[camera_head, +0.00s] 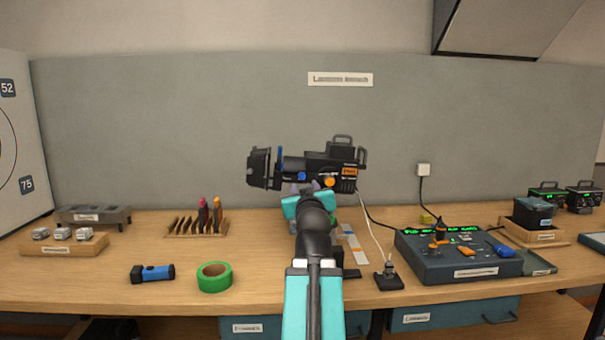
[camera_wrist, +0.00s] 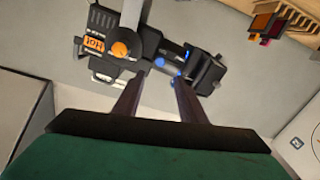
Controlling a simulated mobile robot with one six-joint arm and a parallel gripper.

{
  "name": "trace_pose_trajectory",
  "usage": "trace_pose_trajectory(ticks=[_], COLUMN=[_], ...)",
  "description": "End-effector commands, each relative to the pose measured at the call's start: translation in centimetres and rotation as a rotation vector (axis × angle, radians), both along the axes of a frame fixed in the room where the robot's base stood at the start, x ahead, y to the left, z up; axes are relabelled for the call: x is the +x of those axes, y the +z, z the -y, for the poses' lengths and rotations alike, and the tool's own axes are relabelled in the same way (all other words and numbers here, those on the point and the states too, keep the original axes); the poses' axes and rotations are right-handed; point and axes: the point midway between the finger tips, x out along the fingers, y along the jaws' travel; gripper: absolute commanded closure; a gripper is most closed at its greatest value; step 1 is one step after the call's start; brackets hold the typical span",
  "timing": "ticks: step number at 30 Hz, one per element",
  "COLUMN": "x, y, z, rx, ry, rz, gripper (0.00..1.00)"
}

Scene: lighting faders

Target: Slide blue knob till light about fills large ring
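A black spotlight (camera_head: 318,168) stands at the back of the bench beyond my arm. A small blue knob (camera_head: 301,176) is on its side, left of an orange knob (camera_head: 329,182). In the wrist view the orange knob (camera_wrist: 119,47) is left and the blue knob (camera_wrist: 159,62) lies beyond the gap between my fingertips. My gripper (camera_wrist: 161,79) is open, with its fingers apart and nothing clearly held; contact with the knob cannot be told. In the head view my arm largely hides it.
A control console (camera_head: 458,262) with orange and blue sliders sits at right. A small black switch box (camera_head: 388,280) stands left of it, with cables behind. Green tape (camera_head: 214,277), a blue flashlight (camera_head: 153,273) and a marker rack (camera_head: 197,228) are at left.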

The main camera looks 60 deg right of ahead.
Motion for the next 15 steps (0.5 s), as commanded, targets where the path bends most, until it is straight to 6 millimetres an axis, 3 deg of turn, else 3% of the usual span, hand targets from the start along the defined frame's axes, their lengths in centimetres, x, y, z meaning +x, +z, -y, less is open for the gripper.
trace_pose_trajectory(ticks=[15], x=[1.2], y=[0.3], z=[1.6], rx=[0.001], ry=[0.001], rz=[-0.001], gripper=[0.62])
